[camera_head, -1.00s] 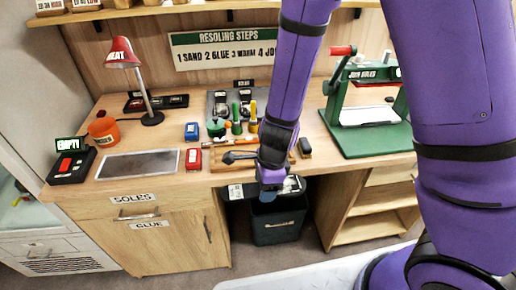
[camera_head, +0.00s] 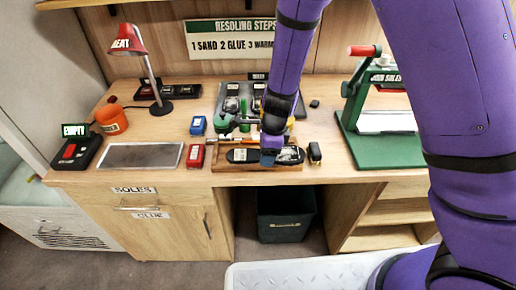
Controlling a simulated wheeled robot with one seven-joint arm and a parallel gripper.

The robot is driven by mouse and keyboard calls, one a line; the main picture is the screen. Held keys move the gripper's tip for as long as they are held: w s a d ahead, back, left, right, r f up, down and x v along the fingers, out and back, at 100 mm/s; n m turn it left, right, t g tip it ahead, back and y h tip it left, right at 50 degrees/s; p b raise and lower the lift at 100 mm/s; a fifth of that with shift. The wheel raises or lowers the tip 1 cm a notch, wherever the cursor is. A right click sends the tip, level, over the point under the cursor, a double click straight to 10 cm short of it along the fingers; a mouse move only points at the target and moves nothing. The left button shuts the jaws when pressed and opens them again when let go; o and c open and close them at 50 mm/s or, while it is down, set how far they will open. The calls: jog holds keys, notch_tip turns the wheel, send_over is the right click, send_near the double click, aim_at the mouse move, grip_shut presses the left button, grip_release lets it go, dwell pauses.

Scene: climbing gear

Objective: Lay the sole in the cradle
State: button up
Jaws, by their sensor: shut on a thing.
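My gripper (camera_head: 269,158) points down over the wooden cradle (camera_head: 221,164) near the bench's front edge. It is shut on the sole (camera_head: 240,156), a flat black piece with a paler part on its right side. The gripper covers the sole's middle. The sole lies lengthwise along the cradle, left to right. From this view I cannot tell whether it rests on the cradle or hovers just above it.
A red block (camera_head: 195,156) and a blue block (camera_head: 198,125) stand left of the cradle. A small black item (camera_head: 315,153) is close on its right. Green tools (camera_head: 223,122) stand behind. A green press (camera_head: 385,150) is at right, a grey plate (camera_head: 140,156) at left.

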aim_at(258, 149)
jog(key=w, duration=0.1)
jog(key=w+a, duration=0.1)
jog(key=w, duration=0.1)
jog(key=w+a, duration=0.1)
jog(key=w, duration=0.1)
jog(key=shift+w+a+f, duration=0.15)
jog(key=shift+a+f, duration=0.05)
jog(key=shift+f, duration=1.8)
jog(key=shift+f, duration=0.1)
jog(key=o, duration=0.8)
jog(key=shift+c, duration=0.2)
notch_tip(258, 149, up, 12)
jog(key=d, duration=0.2)
